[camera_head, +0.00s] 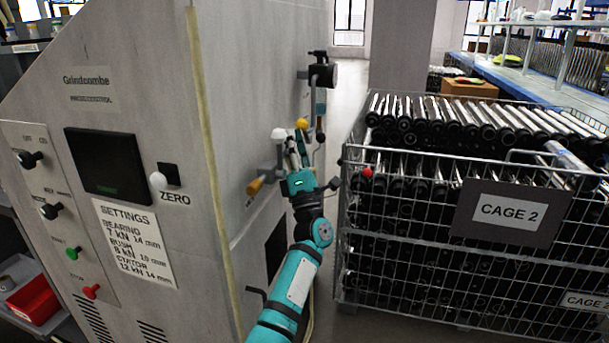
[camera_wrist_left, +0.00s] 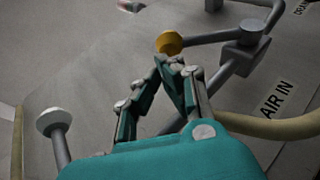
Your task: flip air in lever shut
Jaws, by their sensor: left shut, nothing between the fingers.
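The lever nearest the "AIR IN" label (camera_wrist_left: 278,100) has a yellow knob (camera_wrist_left: 170,42) on a grey arm running right to a grey fitting (camera_wrist_left: 242,55) on the machine's side wall. In the head view the yellow knob (camera_head: 302,123) stands just above my left gripper. My left gripper (camera_wrist_left: 176,64) has its fingertips together and empty, just below the yellow knob in the wrist view; whether they touch it I cannot tell. In the head view the left gripper (camera_head: 295,150) is at the machine's side. My right gripper is not in view.
A white-knobbed lever (camera_head: 278,134) is left of the fingers, and a red knob (camera_head: 367,172) is to the right. A wire cage (camera_head: 420,230) full of tubes stands close on the right. The machine's front panel (camera_head: 115,200) faces left. A pale hose (camera_wrist_left: 265,127) passes below the label.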

